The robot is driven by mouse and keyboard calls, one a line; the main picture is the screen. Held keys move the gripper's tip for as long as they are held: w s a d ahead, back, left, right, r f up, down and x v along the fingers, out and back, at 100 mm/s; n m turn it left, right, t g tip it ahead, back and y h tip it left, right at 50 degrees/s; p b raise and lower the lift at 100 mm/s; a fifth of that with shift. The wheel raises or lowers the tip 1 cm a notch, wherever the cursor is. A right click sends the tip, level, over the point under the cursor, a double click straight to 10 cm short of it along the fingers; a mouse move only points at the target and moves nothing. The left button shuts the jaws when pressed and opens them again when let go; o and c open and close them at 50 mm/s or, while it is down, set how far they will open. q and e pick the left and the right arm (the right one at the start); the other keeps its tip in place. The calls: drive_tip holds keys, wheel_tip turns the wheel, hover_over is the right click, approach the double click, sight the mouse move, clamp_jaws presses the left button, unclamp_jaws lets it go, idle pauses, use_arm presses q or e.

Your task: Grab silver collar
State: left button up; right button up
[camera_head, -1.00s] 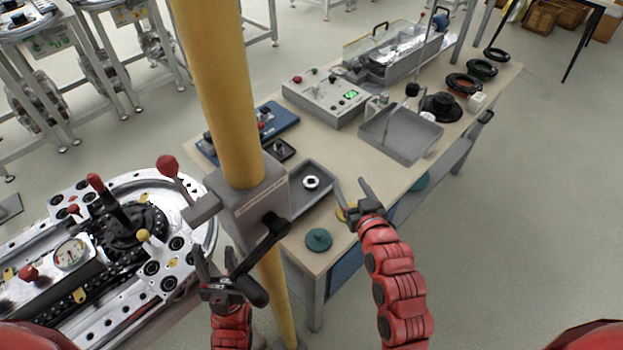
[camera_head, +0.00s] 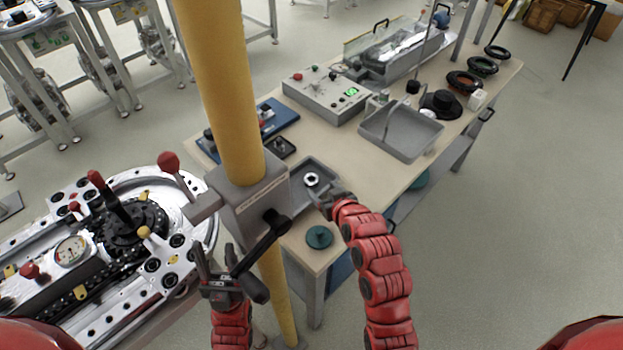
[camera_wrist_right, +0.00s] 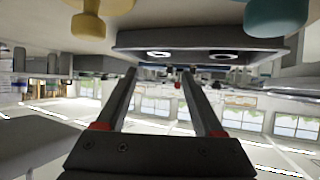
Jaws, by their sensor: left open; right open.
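The silver collar (camera_head: 311,179) is a small bright ring with a dark hole, lying in the shallow grey tray (camera_head: 299,207) on the workbench. My right gripper (camera_head: 325,197) is open and empty at the tray's right edge, close to the collar and apart from it. In the right wrist view, which is upside down, the open fingers (camera_wrist_right: 159,71) point towards the tray (camera_wrist_right: 130,42), where two ring-shaped rims show; I cannot tell which is the collar. My left gripper (camera_head: 217,262) is open and empty beside the yellow post's crank.
The yellow post (camera_head: 222,90) with its grey clamp (camera_head: 247,200) and black crank (camera_head: 265,235) stands just left of the tray. A teal knob (camera_head: 319,237) is near the bench corner. A larger grey tray (camera_head: 400,138) is further back. The bench between the trays is clear.

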sight(312, 180)
drive_tip(key=x, duration=0.3)
drive_tip(key=shift+w+f+p, duration=0.1)
drive_tip(key=shift+w+p, duration=0.1)
drive_tip(key=shift+p, duration=0.2)
drive_tip(key=shift+w+a+f+p, duration=0.3)
drive_tip(key=shift+w+p, duration=0.3)
drive_tip(key=shift+p+x, duration=0.5)
drive_tip(key=shift+x, duration=1.45)
drive_tip(key=shift+d+f, duration=0.15)
drive_tip(key=shift+f, duration=0.05)
drive_tip(key=shift+s, duration=0.1)
clamp_jaws()
